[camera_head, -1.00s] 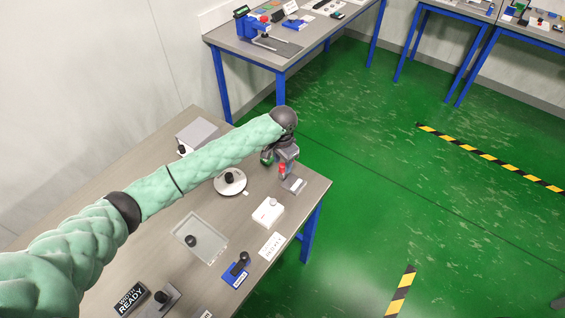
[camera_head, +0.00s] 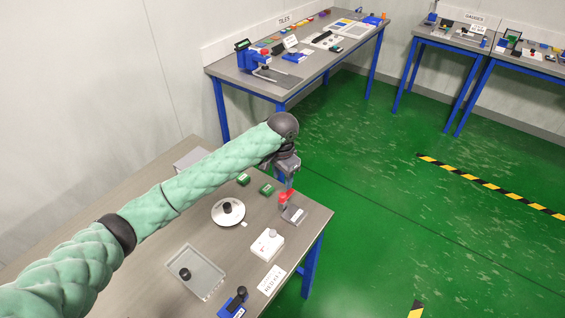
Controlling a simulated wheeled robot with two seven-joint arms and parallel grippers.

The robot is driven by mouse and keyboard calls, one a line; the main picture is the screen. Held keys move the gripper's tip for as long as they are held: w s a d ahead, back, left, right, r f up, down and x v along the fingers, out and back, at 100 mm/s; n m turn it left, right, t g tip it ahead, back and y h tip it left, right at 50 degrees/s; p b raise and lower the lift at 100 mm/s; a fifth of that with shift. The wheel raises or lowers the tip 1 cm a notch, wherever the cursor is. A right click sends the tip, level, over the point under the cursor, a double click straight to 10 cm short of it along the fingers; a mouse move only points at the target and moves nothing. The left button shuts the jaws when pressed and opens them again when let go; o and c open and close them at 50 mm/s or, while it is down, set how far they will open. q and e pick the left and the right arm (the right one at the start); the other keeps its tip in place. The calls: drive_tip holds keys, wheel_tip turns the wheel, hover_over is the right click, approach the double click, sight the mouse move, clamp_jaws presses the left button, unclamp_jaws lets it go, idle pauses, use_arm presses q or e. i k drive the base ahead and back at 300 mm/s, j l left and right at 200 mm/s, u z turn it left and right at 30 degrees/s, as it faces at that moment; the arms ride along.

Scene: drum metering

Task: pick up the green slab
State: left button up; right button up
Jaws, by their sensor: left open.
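Two small green slabs with pale marks lie near the far edge of the near table. One green slab (camera_head: 243,179) is just below my left forearm, and the other green slab (camera_head: 267,189) is a little to its right. My left gripper (camera_head: 290,180) hangs to the right of both slabs, apart from them and above the table's far corner, near a red-topped device. Its jaws are open and I see nothing held in them. My right gripper is not in view.
The near table (camera_head: 150,239) also holds the red-topped device (camera_head: 284,200), a round white dish (camera_head: 228,213) with a black knob, a white box (camera_head: 267,244), a clear tray (camera_head: 207,279) and a blue device (camera_head: 233,304). A tiles bench (camera_head: 225,72) stands behind. Green floor is open to the right.

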sight(267, 189)
drive_tip(key=k+l, duration=0.15)
drive_tip(key=l, duration=0.2)
drive_tip(key=k+l, duration=0.2)
drive_tip(key=l, duration=0.15)
drive_tip(key=k+l, duration=0.15)
drive_tip(key=l, duration=0.15)
